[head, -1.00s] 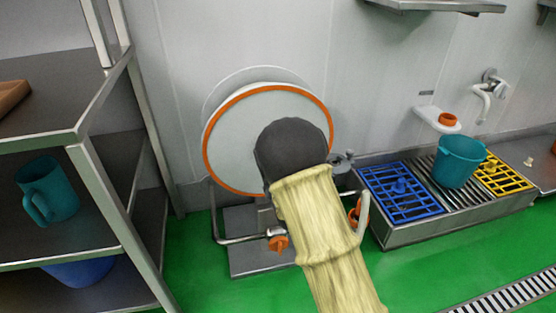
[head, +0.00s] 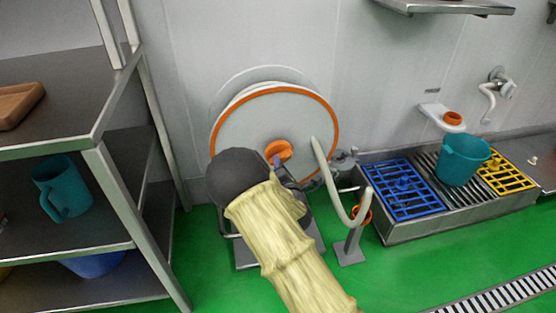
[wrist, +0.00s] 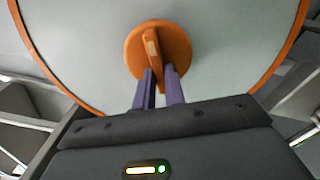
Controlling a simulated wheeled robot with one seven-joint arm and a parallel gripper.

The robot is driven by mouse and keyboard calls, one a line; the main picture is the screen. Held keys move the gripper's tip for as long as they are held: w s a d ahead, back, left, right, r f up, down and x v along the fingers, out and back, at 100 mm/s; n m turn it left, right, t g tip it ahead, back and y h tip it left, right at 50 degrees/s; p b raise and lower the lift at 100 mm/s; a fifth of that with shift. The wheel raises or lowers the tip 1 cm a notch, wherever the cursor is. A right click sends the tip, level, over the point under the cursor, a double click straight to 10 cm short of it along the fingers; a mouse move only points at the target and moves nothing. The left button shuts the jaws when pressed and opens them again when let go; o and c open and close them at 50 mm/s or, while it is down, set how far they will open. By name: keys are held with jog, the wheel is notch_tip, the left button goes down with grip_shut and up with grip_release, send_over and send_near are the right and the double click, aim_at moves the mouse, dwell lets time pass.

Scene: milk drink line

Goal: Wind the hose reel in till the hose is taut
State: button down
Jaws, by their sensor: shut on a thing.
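The hose reel (head: 300,115) stands against the wall, a pale disc with an orange rim. An orange knob (head: 279,151) with a raised bar sits at its middle; it also shows in the wrist view (wrist: 178,42). My gripper (wrist: 160,78) has its purple fingers closed about the knob's bar. In the head view my gripper (head: 277,165) is partly hidden by my arm. The pale hose (head: 328,178) hangs from the reel's right side, dips in a slack bend and rises to a grey stand (head: 350,250). My arm hides the lower left of the reel.
A steel shelf rack (head: 122,210) with a teal jug (head: 62,188) stands at left. At right are a drain trough (head: 400,230) with blue (head: 400,190) and yellow grids, and a teal bucket (head: 464,160). Green floor lies open in front, with a drain grate (head: 500,293).

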jog(key=n+p, duration=0.1)
jog(key=n, duration=0.1)
jog(key=n+p, duration=0.1)
jog(key=n, duration=0.1)
jog(key=n+p, duration=0.1)
jog(key=n, duration=0.1)
jog(key=shift+d+f+n, duration=0.15)
jog(key=shift+f+n, duration=0.15)
jog(key=shift+f, duration=0.1)
jog(key=c, duration=1.5)
grip_release()
jog(key=shift+s, duration=0.1)
jog(key=shift+o, duration=0.2)
jog(key=shift+r, duration=0.1)
jog(key=p+v, duration=0.4)
jog(key=v, duration=1.3)
